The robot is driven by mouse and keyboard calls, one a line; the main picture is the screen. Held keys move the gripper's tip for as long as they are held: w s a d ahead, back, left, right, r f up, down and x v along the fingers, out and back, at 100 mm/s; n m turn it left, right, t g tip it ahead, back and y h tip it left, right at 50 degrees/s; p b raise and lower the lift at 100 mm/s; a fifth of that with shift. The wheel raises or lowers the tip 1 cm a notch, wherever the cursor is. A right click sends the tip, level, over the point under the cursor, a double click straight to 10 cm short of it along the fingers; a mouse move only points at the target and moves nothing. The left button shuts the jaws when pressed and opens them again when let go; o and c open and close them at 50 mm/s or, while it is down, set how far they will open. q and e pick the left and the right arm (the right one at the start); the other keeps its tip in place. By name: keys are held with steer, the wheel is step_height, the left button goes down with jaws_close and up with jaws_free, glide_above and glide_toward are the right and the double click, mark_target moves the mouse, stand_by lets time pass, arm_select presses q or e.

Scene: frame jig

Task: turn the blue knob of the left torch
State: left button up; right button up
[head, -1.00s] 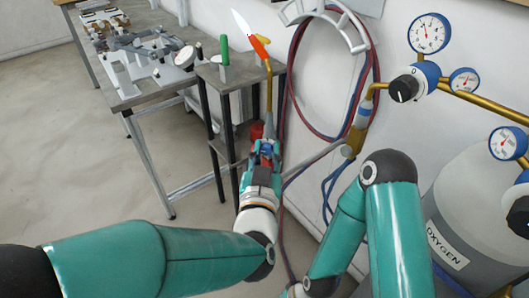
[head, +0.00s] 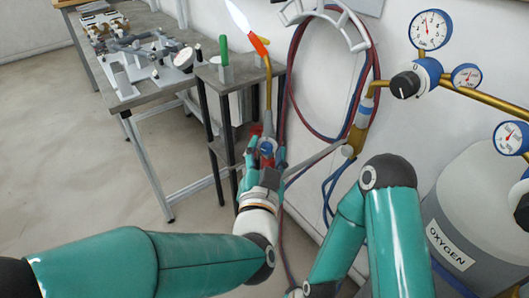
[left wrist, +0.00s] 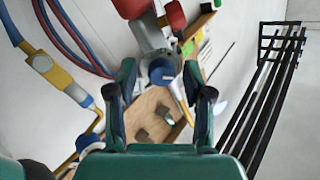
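The left torch (head: 268,92) stands upright as a brass tube with an orange-red tip and a pale blue-white flame (head: 238,15). Its blue knob (head: 267,146) is low on the torch; in the left wrist view the blue knob (left wrist: 162,73) shows round, below red and grey torch parts. My left gripper (head: 266,153) is open, with a finger on either side of the knob. In the left wrist view its fingertips (left wrist: 160,78) show gaps to the knob on both sides. My right arm (head: 390,225) is at the right; its gripper is out of the picture.
A small grey stand (head: 240,75) bears a green-handled tool (head: 224,50). A workbench with a jig (head: 135,92) stands at the left. Red and blue hoses (head: 297,70) hang on the wall. An oxygen cylinder (head: 465,200) and gauges are at the right.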

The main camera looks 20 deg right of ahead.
arm_select(q)
step_height(320, 180, up, 10)
steer(key=shift+f, duration=0.1)
stand_by(0.6)
stand_by(1.2)
